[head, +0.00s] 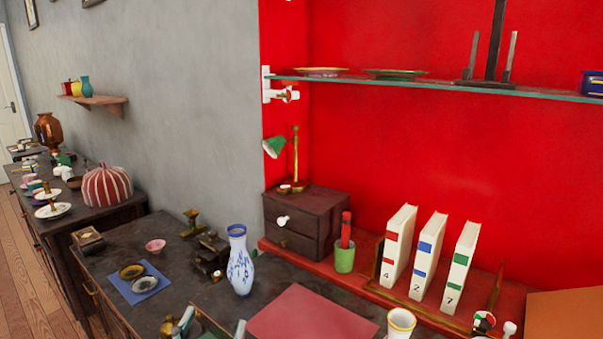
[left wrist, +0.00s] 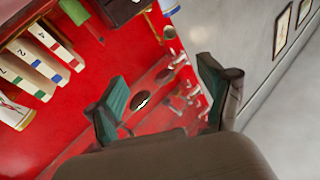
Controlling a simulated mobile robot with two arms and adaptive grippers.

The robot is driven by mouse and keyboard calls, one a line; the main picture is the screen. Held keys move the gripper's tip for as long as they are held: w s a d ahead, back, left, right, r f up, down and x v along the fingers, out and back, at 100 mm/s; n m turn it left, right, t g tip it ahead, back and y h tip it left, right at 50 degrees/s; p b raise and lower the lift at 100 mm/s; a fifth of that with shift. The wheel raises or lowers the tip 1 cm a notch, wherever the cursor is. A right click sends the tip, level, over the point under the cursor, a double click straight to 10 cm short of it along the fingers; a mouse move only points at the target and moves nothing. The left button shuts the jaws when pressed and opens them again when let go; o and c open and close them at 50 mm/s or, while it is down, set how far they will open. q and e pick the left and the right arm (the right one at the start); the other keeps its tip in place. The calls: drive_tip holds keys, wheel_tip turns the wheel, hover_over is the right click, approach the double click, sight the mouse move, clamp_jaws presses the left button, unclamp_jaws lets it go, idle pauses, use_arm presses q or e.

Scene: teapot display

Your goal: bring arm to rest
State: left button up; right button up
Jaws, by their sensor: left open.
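My left gripper (head: 212,326) shows at the bottom edge of the head view, over the front of the dark cabinet top. Only its teal-padded fingertips and a bit of its body are in that picture. In the left wrist view the two fingers of the left gripper (left wrist: 165,92) stand well apart, with nothing held between them. The wrist view is tilted, with the red wall and shelf behind the fingers. My right gripper is in neither view.
A blue-and-white vase (head: 240,262) and a dark red mat (head: 312,318) are near the left gripper. A blue mat (head: 146,291) with two small dishes lies to the left. Numbered books (head: 429,255) stand on the red ledge. A glass shelf (head: 440,84) juts out above.

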use_arm(q)
drive_tip(key=s+a+f+n+g+y, duration=0.1)
drive_tip(key=s+a+f+g, duration=0.1)
drive_tip(key=f, duration=0.3)
drive_tip(key=s+a+f+n+g+y, duration=0.1)
drive_tip(key=s+a+f+g, duration=0.1)
drive_tip(key=f, duration=0.3)
drive_tip(key=s+a+f+g+y, duration=0.1)
drive_tip(key=s+a+f+g, duration=0.1)
drive_tip(key=s+f+g, duration=0.2)
wheel_tip(320, 180, down, 2)
drive_tip(key=shift+f+n, duration=0.1)
drive_tip(key=shift+n, duration=0.3)
drive_tip(key=s+f+g, duration=0.4)
drive_tip(key=s, duration=0.3)
drive_tip(key=s+f+g, duration=0.4)
drive_tip(key=s+f, duration=0.1)
drive_tip(key=s, duration=0.3)
wheel_tip(320, 180, down, 26)
drive_tip(key=s+m+g, duration=0.1)
drive_tip(key=s+a+f+g, duration=0.1)
drive_tip(key=s+a+f, duration=0.2)
drive_tip(key=s+f, duration=1.3)
drive_tip(key=shift+s+f+g+h, duration=0.15)
drive_tip(key=shift+s+g+h, duration=0.15)
drive_tip(key=shift+s, duration=0.3)
